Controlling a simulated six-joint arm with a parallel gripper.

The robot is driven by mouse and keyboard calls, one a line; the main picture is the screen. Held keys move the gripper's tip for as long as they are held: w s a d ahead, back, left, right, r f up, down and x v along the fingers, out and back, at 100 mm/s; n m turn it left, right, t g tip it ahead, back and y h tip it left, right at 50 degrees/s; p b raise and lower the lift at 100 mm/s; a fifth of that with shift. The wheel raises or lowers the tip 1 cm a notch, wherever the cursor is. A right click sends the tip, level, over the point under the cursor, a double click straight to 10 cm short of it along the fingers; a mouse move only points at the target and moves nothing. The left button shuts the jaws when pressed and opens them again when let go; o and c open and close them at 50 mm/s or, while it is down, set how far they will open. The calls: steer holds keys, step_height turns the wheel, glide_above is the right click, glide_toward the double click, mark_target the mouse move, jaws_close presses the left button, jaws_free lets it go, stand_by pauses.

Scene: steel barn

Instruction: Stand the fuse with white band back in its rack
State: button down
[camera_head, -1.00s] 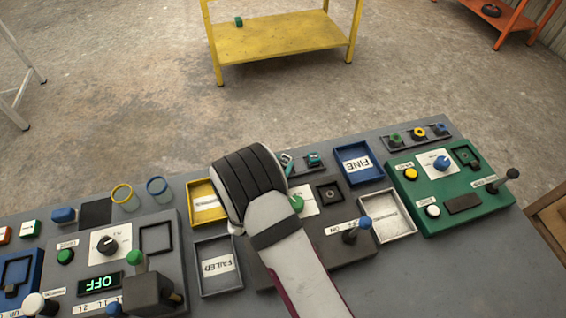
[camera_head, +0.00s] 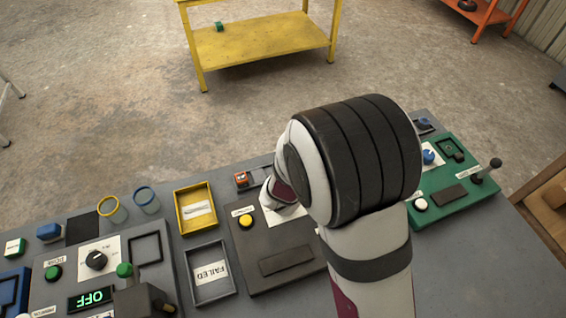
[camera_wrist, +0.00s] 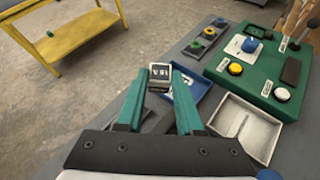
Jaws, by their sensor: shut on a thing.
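My gripper (camera_wrist: 160,88) shows in the wrist view with its two teal fingers shut on a small block with a pale and dark marked face, which I take to be the fuse with white band (camera_wrist: 160,72). It is held at the fingertips, near the blue tray. In the head view my wrist hides the fingers and the fuse. A low dark rack (camera_head: 257,177) shows at the back edge of the bench, left of my wrist, with an orange-red block (camera_head: 241,179) at its left end. Its right part is hidden.
The wrist view shows a strip with green, yellow and blue round pieces (camera_wrist: 203,41), a blue tray (camera_wrist: 203,88), a white tray (camera_wrist: 232,122) and a green control panel (camera_wrist: 262,62). A yellow tray (camera_head: 178,212) and a FAILED tray (camera_head: 190,272) lie left.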

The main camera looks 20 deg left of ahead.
steer(key=m+h, duration=0.1)
steer(key=h, duration=0.1)
steer(key=m+g+h, duration=0.1)
steer(key=g+h, duration=0.1)
steer(key=g, duration=0.1)
glide_above(266, 168)
steer(key=s+d, duration=0.2)
steer(key=s, duration=0.1)
steer(key=f, duration=0.7)
steer(key=shift+w+d+f, duration=0.15)
steer(key=shift+w+f, duration=0.05)
steer(key=shift+s+a+f, duration=0.1)
steer(key=shift+a+f, duration=0.05)
steer(key=shift+f, duration=0.95)
steer(key=shift+a+f, duration=0.15)
steer(key=shift+f, duration=0.95)
steer(key=c, duration=0.5)
jaws_free()
steer(key=shift+f, duration=0.15)
steer(key=shift+c, duration=0.2)
